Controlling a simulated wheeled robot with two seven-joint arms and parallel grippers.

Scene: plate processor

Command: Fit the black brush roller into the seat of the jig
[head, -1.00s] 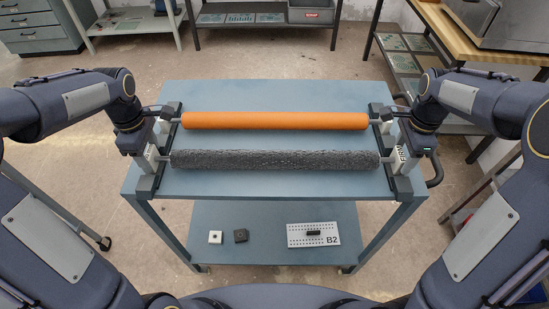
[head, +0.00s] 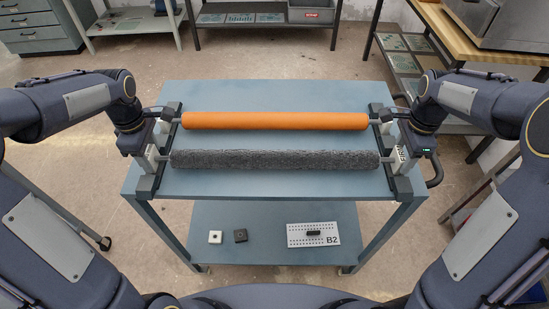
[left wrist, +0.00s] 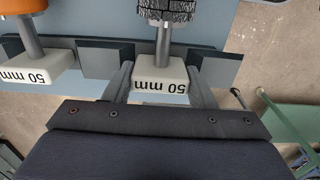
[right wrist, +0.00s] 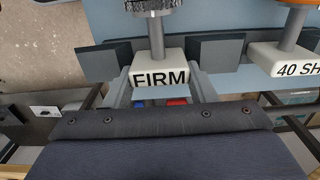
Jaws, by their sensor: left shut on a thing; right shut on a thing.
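The black brush roller (head: 275,159) lies level across the blue cart, in front of the orange roller. My left gripper (head: 152,157) is shut on its left end block, a white block marked "50 mm" (left wrist: 160,78). My right gripper (head: 398,159) is shut on its right end block, marked "FIRM" (right wrist: 158,76). The jig shows as dark rails at both sides, with the left rail (head: 146,183) and the right rail (head: 402,185). In both wrist views the shaft lies between two dark jig blocks. Whether it rests fully in the seat cannot be told.
The orange roller (head: 275,121) lies in the jig behind the brush roller. The blue cart top (head: 270,90) is otherwise clear. A workbench (head: 480,60) stands at the right.

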